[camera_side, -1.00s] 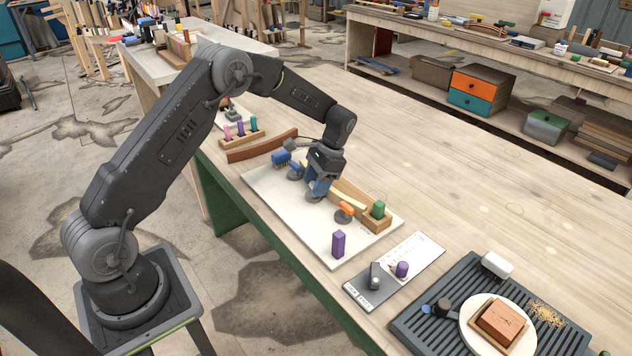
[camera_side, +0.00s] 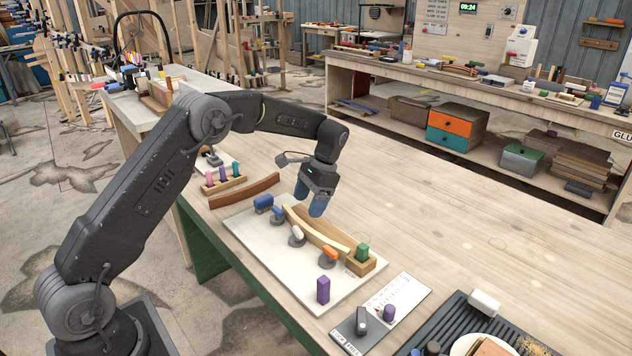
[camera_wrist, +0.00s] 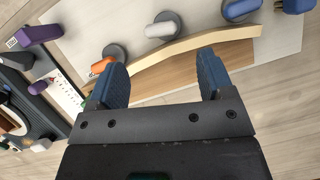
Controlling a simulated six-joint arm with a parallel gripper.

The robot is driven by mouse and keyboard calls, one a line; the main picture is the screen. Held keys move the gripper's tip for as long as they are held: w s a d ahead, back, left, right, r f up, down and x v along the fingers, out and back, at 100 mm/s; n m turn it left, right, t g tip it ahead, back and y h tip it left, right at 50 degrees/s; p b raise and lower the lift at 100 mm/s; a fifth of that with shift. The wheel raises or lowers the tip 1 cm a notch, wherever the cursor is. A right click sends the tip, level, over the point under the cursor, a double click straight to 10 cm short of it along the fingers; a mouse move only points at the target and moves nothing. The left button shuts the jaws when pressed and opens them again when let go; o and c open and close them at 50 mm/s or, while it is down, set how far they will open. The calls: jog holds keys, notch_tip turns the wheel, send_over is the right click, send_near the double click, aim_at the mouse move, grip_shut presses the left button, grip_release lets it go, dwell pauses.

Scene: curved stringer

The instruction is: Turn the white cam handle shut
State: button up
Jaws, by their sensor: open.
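The white cam handle (camera_side: 297,232) sits on a round grey cam on the pale board (camera_side: 255,243), beside the curved wooden stringer (camera_side: 322,234). In the wrist view the white handle (camera_wrist: 160,29) lies roughly along the stringer's edge; I cannot tell whether its cam touches the wood. My gripper (camera_side: 309,200) is open and empty, raised above the stringer and apart from the handle. In the wrist view its blue fingertips (camera_wrist: 160,70) are spread wide, with the stringer between and beyond them. An orange cam handle (camera_side: 330,252) and a blue one (camera_side: 263,202) flank the white one.
A card with a grey lever (camera_side: 361,320) lies right of the board.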

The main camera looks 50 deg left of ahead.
jog(key=v, duration=0.6)
jog(key=n+t+h, duration=0.3)
jog(key=n+t, duration=0.3)
jog(key=n, duration=1.7)
send_over(298, 229)
jog(key=s+a+n+t+y, duration=0.15)
jog(key=s+n, duration=0.35)
jog(key=n, duration=0.8)
jog(key=shift+t+h, duration=0.25)
jog(key=shift+t, duration=0.2)
jog(key=x, duration=1.3)
jog(key=shift+d+f, duration=0.1)
jog(key=shift+f, duration=0.2)
